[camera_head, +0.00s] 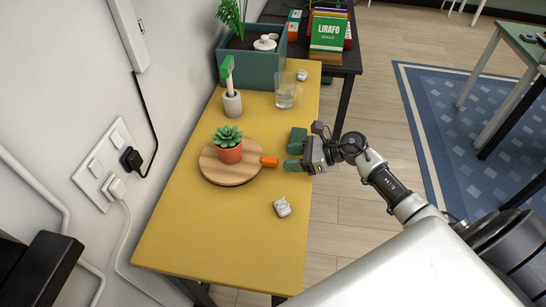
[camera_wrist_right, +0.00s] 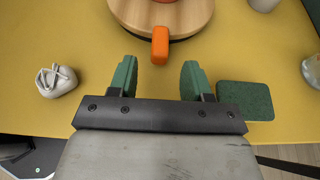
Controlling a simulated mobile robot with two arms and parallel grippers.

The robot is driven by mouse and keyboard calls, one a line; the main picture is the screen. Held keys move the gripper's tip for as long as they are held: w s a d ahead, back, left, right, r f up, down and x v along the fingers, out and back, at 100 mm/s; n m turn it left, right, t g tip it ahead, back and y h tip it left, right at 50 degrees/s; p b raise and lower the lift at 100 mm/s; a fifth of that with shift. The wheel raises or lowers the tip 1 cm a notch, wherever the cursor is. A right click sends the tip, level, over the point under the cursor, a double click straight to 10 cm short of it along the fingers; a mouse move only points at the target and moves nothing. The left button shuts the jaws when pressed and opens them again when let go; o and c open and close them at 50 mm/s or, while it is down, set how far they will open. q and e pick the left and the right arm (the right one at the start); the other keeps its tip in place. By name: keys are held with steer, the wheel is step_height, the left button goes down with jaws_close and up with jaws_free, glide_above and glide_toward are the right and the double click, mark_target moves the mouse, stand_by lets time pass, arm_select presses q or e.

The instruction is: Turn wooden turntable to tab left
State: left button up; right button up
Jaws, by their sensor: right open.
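The round wooden turntable (camera_head: 212,172) lies on the yellow table. Its orange tab (camera_head: 269,161) points right, toward my right gripper. A terracotta pot (camera_head: 229,154) with a green succulent stands on the turntable. In the right wrist view, the turntable (camera_wrist_right: 185,18) is at the top and the orange tab (camera_wrist_right: 160,46) points down toward the gap between my fingers. My right gripper (camera_wrist_right: 158,80) is open and empty, just short of the tab and apart from it. It also shows in the head view (camera_head: 293,157). My left gripper is not in view.
A green block (camera_wrist_right: 246,100) lies beside my right gripper. A whitish lump (camera_head: 282,207) sits nearer on the table. The table's near end is clear.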

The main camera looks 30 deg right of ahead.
mark_target(277, 160)
steer(key=shift+p+x, duration=0.3)
steer(key=shift+x, duration=2.45)
jaws_close()
